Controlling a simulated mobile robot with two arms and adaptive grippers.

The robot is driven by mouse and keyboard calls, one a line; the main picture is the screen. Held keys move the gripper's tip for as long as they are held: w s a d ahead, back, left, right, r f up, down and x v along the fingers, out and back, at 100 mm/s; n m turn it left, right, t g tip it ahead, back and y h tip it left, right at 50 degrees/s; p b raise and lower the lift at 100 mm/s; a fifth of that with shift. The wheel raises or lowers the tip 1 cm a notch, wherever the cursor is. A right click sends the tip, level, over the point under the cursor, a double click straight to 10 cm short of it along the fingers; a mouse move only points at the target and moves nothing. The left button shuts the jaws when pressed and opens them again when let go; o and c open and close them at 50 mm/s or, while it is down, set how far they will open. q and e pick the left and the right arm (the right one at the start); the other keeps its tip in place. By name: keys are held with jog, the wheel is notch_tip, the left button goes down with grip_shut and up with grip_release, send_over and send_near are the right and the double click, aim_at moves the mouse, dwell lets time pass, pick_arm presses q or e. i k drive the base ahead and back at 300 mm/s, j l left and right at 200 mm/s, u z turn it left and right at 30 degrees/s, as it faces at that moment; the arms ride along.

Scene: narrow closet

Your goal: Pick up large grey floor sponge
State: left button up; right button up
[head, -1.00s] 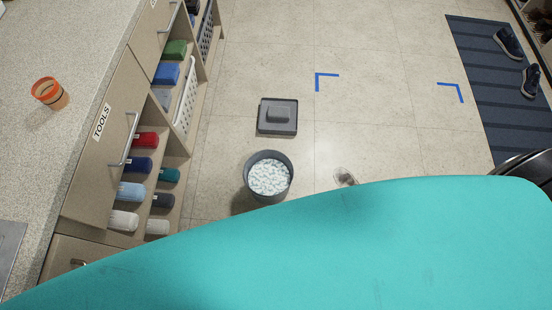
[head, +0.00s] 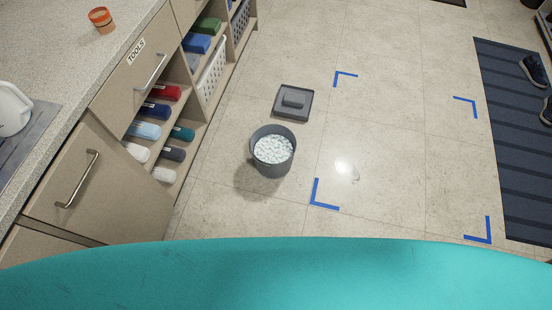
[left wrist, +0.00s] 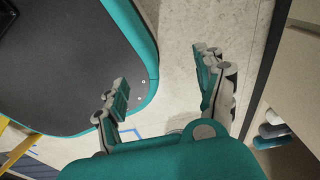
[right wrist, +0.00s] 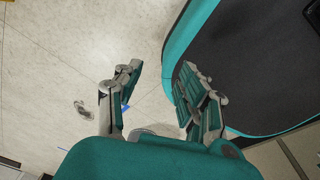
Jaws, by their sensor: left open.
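A dark grey square pad or tray (head: 306,112) lies flat on the floor in the head view, with a smaller grey block (head: 293,101) on top. I cannot tell for certain which of the two is the floor sponge. My left gripper (left wrist: 163,76) shows in the left wrist view with its fingers apart and nothing between them. My right gripper (right wrist: 158,76) shows in the right wrist view, also with fingers apart and empty. Neither gripper shows in the head view. The grey pad is in neither wrist view.
A grey bucket (head: 270,168) with white foam stands just in front of the pad. Blue corner marks (head: 322,197) and a dark mat (head: 510,130) with shoes lie to the right. A cabinet with shelves (head: 165,130) runs along the left.

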aim_at(293, 99)
jog(key=k, duration=0.3)
jog(key=k+j+u, duration=0.1)
jog(key=k+u, duration=0.35)
jog(key=k+j+u, duration=0.25)
jog(key=k+u, duration=0.15)
jog(key=l+u, duration=0.1)
jog(key=u, duration=0.35)
jog(key=l+u, duration=0.1)
jog(key=u, duration=0.3)
jog(key=l+u, duration=0.15)
jog(key=u, duration=0.3)
jog(key=l+u, duration=0.15)
jog(key=u, duration=0.25)
jog(key=l+u, duration=0.15)
jog(key=u, duration=0.3)
jog(key=k+l, duration=0.1)
jog(key=l, duration=0.4)
jog(key=k+l, duration=0.1)
jog(key=l, duration=0.35)
jog(key=k+l, duration=0.15)
jog(key=l, duration=0.35)
jog(key=k+l, duration=0.1)
jog(key=l, duration=0.4)
jog(key=k+l, duration=0.1)
jog(key=l, duration=0.35)
jog(key=k+l, duration=0.1)
jog(key=l, duration=0.4)
jog(key=k+l, duration=0.15)
jog(key=l, duration=0.35)
